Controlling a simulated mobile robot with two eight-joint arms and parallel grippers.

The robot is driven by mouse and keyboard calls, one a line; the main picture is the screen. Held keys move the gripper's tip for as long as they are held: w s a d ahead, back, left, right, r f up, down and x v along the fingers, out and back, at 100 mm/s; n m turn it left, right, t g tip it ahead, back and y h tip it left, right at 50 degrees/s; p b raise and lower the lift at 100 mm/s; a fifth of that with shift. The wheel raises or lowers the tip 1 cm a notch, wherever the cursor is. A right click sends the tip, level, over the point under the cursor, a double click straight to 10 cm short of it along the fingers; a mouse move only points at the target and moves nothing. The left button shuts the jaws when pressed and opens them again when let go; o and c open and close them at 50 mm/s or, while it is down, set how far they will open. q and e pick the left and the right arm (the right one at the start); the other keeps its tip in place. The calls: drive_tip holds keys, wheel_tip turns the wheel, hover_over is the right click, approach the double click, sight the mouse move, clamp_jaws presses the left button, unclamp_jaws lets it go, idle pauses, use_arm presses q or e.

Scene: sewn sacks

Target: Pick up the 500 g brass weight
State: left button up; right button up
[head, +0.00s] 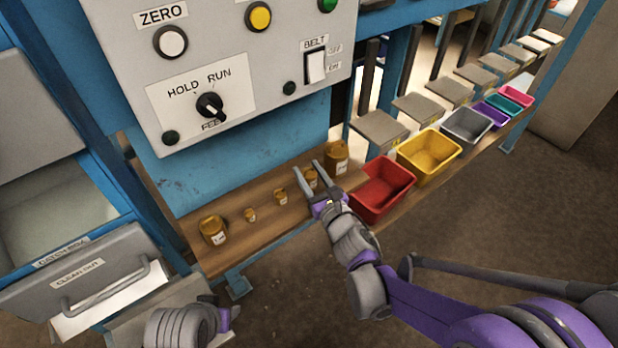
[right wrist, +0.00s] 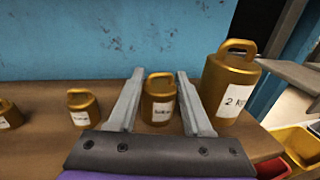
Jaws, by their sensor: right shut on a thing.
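Several gold-brown brass weights with ring handles stand in a row on a wooden shelf (head: 262,232). The 500 g brass weight (head: 311,177) stands just left of the largest weight. It also shows in the right wrist view (right wrist: 159,101), upright, with a label too blurred to read surely. My right gripper (head: 316,172) has its fingers on either side of this weight and is shut on it; the same gripper fills the lower right wrist view (right wrist: 159,98). The weight appears level with the shelf. My left gripper (head: 229,316) is low in the head view, its fingertips unclear.
The 2 KG weight (right wrist: 230,82) stands close to the right finger. Smaller weights (head: 280,196) (head: 250,214) and a larger one (head: 213,230) stand left. A blue panel (right wrist: 120,45) rises behind. Red (head: 383,189) and yellow (head: 429,153) bins sit to the right.

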clamp_jaws()
drive_tip(key=shift+r, duration=0.1)
